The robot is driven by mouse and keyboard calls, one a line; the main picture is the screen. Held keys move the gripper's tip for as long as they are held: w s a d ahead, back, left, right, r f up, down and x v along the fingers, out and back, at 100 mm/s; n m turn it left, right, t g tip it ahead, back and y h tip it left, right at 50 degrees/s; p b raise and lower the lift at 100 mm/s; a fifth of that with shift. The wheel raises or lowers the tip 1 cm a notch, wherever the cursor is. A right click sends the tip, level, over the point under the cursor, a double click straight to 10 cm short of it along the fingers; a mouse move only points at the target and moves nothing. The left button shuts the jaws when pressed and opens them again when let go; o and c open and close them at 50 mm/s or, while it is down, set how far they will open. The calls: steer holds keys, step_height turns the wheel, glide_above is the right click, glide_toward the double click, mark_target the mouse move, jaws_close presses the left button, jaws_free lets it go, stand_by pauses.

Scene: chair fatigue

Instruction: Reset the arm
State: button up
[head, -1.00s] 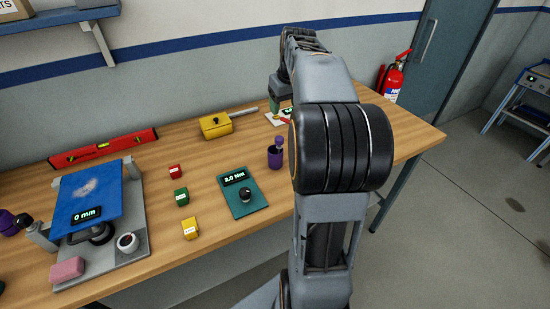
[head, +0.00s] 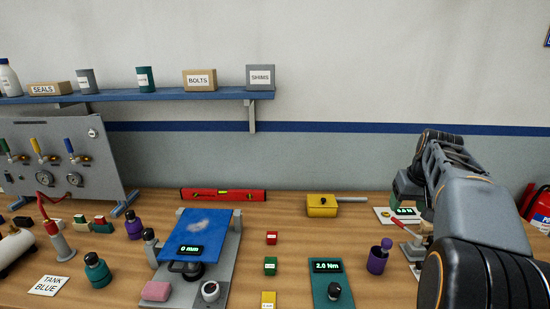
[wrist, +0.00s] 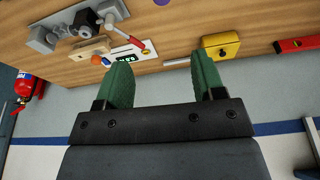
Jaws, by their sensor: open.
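My arm stands at the right of the head view, over the right part of the workbench (head: 150,296). My gripper (wrist: 160,78) shows in the wrist view with two green fingers set wide apart and nothing between them. It is above the bench's back edge. In the head view the fingers are mostly hidden behind my arm. A small press-like device with a red lever (wrist: 138,48) and a lit green display lies beyond the left finger in the wrist view. A yellow box with a grey handle (wrist: 220,45) is beyond the right finger.
A blue plate fixture (head: 205,228) reading 0 mm stands mid-bench, near a red level (head: 222,195). Small red, green and yellow blocks (head: 270,266) and a teal 2.0 Nm device (head: 325,285) lie nearby. A purple container (head: 378,258) and fire extinguisher (head: 540,210) are at right.

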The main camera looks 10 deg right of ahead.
steer(key=s+a+f+n, duration=0.1)
steer(key=s+a+f, duration=0.3)
steer(key=a, duration=0.3)
steer(key=s+a+f+n, duration=0.1)
steer(key=s+a+f, duration=0.3)
steer(key=a, duration=0.4)
steer(key=s+a+f, duration=0.4)
steer(key=s+a, duration=0.2)
steer(key=a, duration=0.2)
steer(key=shift+s+a+n+t+y, duration=0.15)
steer(key=shift+s+n+t+y, duration=0.15)
steer(key=shift+n+t, duration=0.1)
